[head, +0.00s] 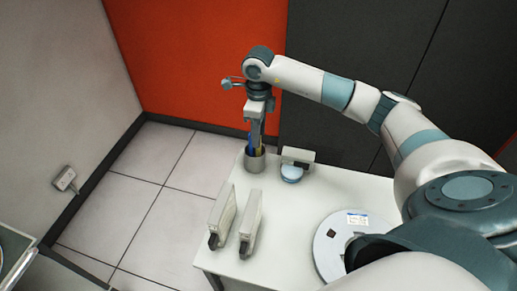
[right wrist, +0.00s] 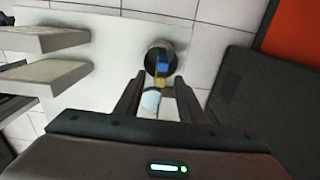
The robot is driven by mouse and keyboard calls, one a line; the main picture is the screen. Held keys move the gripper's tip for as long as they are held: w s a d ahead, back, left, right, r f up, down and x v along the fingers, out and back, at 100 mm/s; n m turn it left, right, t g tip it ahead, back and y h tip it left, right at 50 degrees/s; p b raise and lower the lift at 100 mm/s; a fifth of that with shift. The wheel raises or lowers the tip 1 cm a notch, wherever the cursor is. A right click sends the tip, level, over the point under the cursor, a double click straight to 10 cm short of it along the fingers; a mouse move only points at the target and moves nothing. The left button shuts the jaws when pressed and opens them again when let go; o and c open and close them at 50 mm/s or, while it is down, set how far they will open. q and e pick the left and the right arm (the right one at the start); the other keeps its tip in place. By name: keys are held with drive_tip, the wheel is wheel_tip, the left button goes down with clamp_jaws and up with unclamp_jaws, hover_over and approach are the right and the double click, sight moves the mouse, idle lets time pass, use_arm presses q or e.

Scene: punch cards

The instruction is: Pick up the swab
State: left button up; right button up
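A grey metal cup (head: 255,162) stands at the far left of the white table, with slim blue and yellow items (head: 254,143) rising from it. I cannot tell for sure which is the swab. My right gripper (head: 258,133) points down just above the cup, around the upper part of these items. The right wrist view shows its two fingers (right wrist: 158,92) apart, with the blue piece (right wrist: 162,68) and yellow piece (right wrist: 160,83) in line with the gap. I see no grip on them. My left gripper is not in view.
A pale blue rounded object (head: 291,173) by a grey block (head: 298,155) sits right of the cup. Two upright card holders (head: 250,223) stand nearer. A white reel (head: 328,254) lies at right. Dark panels (head: 345,70) and an orange wall (head: 190,60) stand behind.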

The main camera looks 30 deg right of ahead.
sight(258, 151)
drive_tip(key=shift+f, duration=1.1)
clamp_jaws()
